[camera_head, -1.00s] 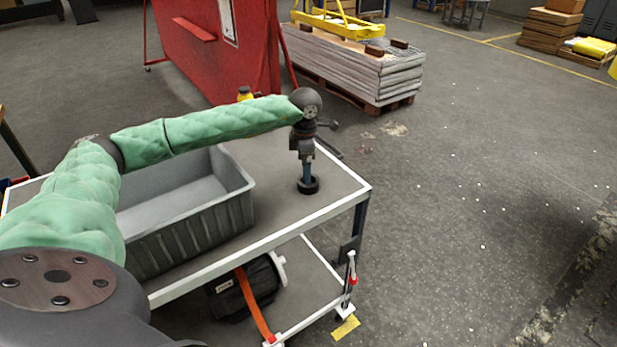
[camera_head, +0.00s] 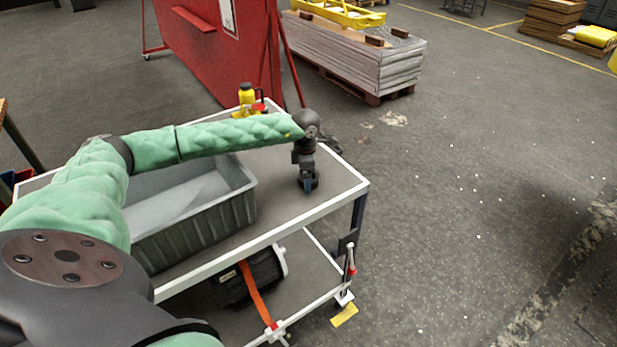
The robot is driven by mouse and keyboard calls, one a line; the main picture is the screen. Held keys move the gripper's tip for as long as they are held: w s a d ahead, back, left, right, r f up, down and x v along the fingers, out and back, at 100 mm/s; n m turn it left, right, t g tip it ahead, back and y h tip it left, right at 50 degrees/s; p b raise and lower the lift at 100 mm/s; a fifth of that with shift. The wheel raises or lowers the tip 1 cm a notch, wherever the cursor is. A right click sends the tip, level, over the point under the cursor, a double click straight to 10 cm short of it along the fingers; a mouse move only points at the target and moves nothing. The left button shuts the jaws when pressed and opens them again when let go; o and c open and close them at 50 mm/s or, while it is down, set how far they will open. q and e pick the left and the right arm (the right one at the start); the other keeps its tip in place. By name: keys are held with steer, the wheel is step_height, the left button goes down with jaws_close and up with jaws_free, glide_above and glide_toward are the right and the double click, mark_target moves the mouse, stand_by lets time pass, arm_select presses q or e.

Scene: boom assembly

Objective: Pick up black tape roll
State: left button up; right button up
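The black tape roll (camera_head: 315,184) lies on the top shelf of the cart (camera_head: 330,203), near its right end. My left arm reaches in from the left, and my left gripper (camera_head: 307,185) points straight down at the tape roll. The fingers overlap the roll in this view and partly hide it. They are too small and dark to show whether they are open or shut, or whether they touch the roll. My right gripper is not in view.
A grey bin (camera_head: 200,220) stands on the cart to the left of the gripper. A yellow bottle (camera_head: 246,94) is at the cart's back edge. Open floor lies to the right.

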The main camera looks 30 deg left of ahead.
arm_select(q)
steer(key=shift+d, duration=0.1)
steer(key=shift+c, duration=0.2)
steer(key=c, duration=1.1)
steer(key=shift+o, duration=0.2)
steer(key=shift+r, duration=0.1)
